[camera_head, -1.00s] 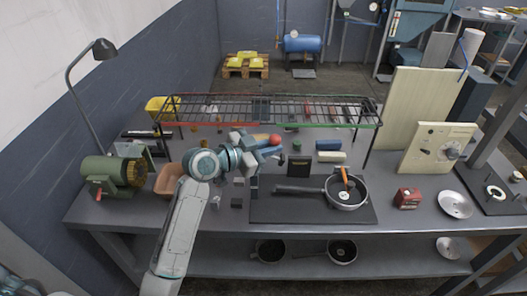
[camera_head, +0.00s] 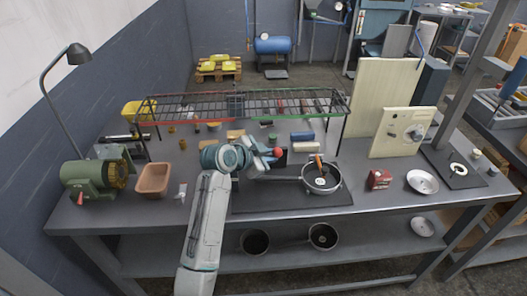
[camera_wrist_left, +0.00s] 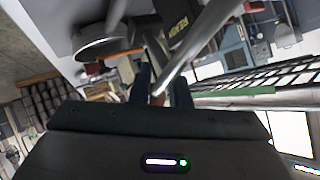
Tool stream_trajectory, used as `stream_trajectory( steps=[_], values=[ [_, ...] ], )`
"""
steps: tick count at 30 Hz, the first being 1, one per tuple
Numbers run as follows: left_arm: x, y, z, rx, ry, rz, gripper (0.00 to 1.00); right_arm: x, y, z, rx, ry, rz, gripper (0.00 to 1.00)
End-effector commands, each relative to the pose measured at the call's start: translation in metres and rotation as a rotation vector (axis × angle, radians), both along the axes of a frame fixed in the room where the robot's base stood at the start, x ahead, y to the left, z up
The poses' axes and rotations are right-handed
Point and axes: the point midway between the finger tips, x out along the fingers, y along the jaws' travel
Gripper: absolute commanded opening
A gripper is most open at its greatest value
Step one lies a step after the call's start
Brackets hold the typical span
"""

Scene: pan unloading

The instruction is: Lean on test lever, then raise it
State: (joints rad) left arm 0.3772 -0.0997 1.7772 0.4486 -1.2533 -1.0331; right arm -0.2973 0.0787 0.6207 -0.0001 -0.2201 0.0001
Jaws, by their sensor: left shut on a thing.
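The test lever shows in the head view as a red ball knob (camera_head: 277,151) at the tip of my left gripper (camera_head: 270,157). In the left wrist view a grey metal rod (camera_wrist_left: 205,43) slants up and right from between the two dark fingers of my left gripper (camera_wrist_left: 160,92). These fingers are shut on the lever near a small reddish spot. A dark block with yellow lettering (camera_wrist_left: 186,32) is behind the rod; my gripper partly hides it in the head view. The lever's exact angle is hard to tell. My right gripper is not in view.
A pan (camera_head: 321,178) with an orange item stands on the dark mat (camera_head: 285,200), right of my gripper. A wire rack (camera_head: 180,106) spans the bench behind. A green motor (camera_head: 90,180) and brown bin (camera_head: 153,179) are left; a red box (camera_head: 379,179) is right.

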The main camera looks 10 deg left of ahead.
Motion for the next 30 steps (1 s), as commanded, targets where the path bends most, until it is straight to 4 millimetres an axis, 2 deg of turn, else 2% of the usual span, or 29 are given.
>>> stream_trajectory(
  steps=[1,9,26,27,29,30],
  values=[
    [-0.002,-0.004,-0.011,-0.008,0.017,-0.004,0.0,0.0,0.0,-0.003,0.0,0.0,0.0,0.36],
    [-0.003,-0.007,-0.023,-0.011,0.021,-0.006,0.0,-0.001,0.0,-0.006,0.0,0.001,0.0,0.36],
    [-0.003,-0.008,-0.027,-0.014,0.024,-0.007,0.0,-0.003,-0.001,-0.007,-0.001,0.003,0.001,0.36],
    [-0.003,-0.008,-0.027,-0.014,0.025,-0.008,0.21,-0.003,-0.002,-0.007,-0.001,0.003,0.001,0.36],
    [-0.003,-0.008,-0.027,-0.014,0.023,-0.008,0.3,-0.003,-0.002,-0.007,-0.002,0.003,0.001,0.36],
    [-0.002,-0.007,-0.026,-0.013,0.021,-0.007,0.3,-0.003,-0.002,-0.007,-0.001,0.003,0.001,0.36]
  ],
)
